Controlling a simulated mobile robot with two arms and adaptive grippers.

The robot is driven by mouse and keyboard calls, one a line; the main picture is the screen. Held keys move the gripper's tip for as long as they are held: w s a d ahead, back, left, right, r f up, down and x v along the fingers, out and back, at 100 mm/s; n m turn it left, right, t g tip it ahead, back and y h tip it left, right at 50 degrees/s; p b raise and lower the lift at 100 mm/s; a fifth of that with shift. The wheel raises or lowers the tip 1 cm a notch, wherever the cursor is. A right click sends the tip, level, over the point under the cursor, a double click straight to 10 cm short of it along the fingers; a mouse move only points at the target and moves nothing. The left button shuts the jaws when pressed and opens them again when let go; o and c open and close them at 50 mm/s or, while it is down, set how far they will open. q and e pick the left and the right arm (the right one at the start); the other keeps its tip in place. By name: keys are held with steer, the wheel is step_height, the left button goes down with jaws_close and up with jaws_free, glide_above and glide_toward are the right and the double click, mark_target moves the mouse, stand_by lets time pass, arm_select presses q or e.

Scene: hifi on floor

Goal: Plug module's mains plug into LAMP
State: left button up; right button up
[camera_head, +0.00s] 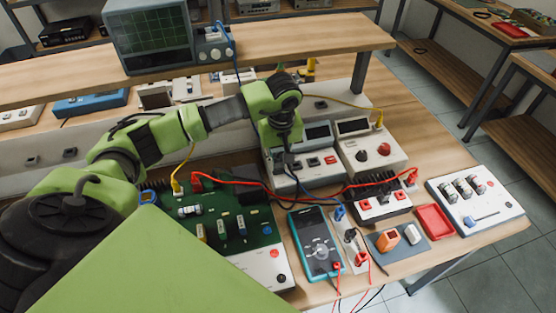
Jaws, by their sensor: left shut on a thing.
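My left gripper (287,158) points down in the middle of the bench, just in front of a grey instrument with a display (318,133). It is shut on a small dark thing, probably the mains plug, mostly hidden by the fingers. A dark cable runs near the fingertips. A module with black heat-sink fins (384,205) stands to the right, with a red lead at its right end. A narrow grey strip (353,250) with blue and red plugs stands at the front. I cannot read a LAMP label anywhere. My right gripper is not in view.
A green circuit board (225,228) lies left of a teal multimeter (317,243). A red tray (435,221) and a white switch panel (475,200) lie at right. A shelf with an oscilloscope (150,38) stands behind. Red and yellow leads cross the bench; bare wood shows at right.

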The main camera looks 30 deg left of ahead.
arm_select(q)
steer(key=o, duration=1.1)
steer(key=shift+r, duration=0.1)
step_height(320, 180, up, 17)
steer(key=d+p, duration=0.1)
steer(key=p, duration=0.2)
steer(key=shift+s, duration=0.4)
steer(key=shift+d+f, duration=0.15)
steer(key=shift+f, duration=0.05)
